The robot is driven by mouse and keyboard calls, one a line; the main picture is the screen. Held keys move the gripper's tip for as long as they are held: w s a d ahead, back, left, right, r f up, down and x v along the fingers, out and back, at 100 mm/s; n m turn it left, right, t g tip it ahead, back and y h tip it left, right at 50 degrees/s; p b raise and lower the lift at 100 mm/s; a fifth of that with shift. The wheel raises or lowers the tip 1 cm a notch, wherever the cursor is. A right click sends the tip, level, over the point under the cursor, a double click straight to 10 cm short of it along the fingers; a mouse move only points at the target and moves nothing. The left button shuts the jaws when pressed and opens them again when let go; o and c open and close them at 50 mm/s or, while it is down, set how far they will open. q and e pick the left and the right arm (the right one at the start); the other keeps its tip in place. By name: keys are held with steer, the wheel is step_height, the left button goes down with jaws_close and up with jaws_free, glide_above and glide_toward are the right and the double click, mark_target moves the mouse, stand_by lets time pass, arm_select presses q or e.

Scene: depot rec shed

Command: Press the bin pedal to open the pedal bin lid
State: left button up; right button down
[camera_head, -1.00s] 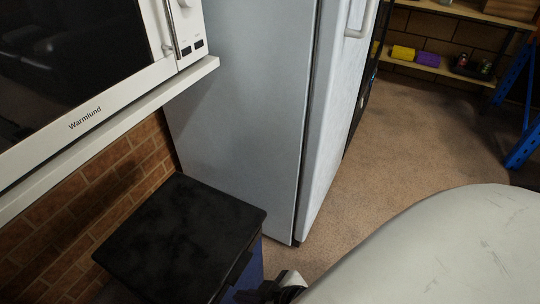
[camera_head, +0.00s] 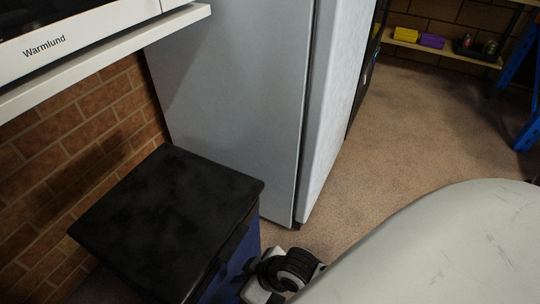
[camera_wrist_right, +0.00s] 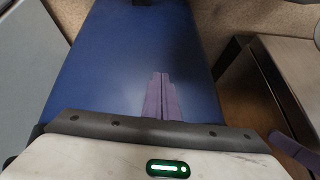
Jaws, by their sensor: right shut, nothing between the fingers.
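The pedal bin has a flat black lid (camera_head: 165,215), shut, and a blue body (camera_head: 238,250) at the lower left of the head view. My right gripper (camera_wrist_right: 158,80) is shut and empty; its fingers lie in front of the blue bin face (camera_wrist_right: 100,60) in the right wrist view. In the head view my right wrist shows beside the bin's front at the bottom, and the fingertips are hidden. A small dark piece at the top edge of the wrist view, by the bin's end, may be the pedal; I cannot tell. My left gripper is not in view.
A tall grey fridge (camera_head: 240,100) stands right behind the bin. A white microwave (camera_head: 60,40) sits on a shelf at the upper left by the brick wall. Brown carpet (camera_head: 410,120) is open to the right, up to a rack (camera_head: 450,52) with small items.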

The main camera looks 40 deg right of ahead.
step_height(320, 180, down, 17)
steer(key=s+g+h, duration=0.2)
steer(key=g, duration=0.3)
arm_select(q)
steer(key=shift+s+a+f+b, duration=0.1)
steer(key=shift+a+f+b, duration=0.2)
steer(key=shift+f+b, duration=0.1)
arm_select(e)
steer(key=d+f+g+h, duration=0.1)
steer(key=d+f+g, duration=0.1)
steer(key=d, duration=0.4)
steer(key=shift+f+h, duration=0.4)
steer(key=shift+f, duration=0.45)
